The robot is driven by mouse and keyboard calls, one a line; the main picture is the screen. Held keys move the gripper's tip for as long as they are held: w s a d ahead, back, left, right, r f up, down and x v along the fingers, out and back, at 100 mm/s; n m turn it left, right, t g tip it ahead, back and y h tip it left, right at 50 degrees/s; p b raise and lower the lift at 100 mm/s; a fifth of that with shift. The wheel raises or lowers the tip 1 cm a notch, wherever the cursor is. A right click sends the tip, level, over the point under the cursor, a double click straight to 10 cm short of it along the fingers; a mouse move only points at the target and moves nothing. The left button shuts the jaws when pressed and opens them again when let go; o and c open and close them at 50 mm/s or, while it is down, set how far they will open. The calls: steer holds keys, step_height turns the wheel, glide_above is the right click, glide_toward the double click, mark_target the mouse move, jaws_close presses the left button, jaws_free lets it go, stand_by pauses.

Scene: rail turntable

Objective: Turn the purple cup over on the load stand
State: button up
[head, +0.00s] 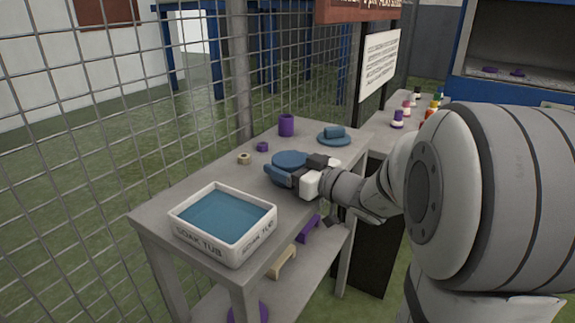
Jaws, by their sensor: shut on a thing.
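The purple cup (286,124) stands near the back edge of the grey table (190,187), apart from my gripper. I cannot tell from here which way up it is. My gripper (292,171) is low over the middle of the table, in front of the cup and slightly right of it. It is shut on a blue piece (279,176); the wrist and fingers hide part of it. A blue round disc (290,159) lies right beside the fingers. I cannot tell whether the disc and the held piece are one thing. No load stand is clearly identifiable.
A white soak tub (250,241) with blue liquid stands at the front left. A small purple ring (262,147) and a beige ring (244,158) lie left of my gripper. A blue cylinder (334,132) rests on a blue dish (334,140) behind it. Wire mesh fences the left side.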

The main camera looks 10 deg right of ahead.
steer(key=o, duration=1.2)
steer(key=v, duration=0.7)
steer(key=shift+s+d+p, duration=0.2)
steer(key=shift+s+p, duration=0.1)
steer(key=shift+p, duration=0.05)
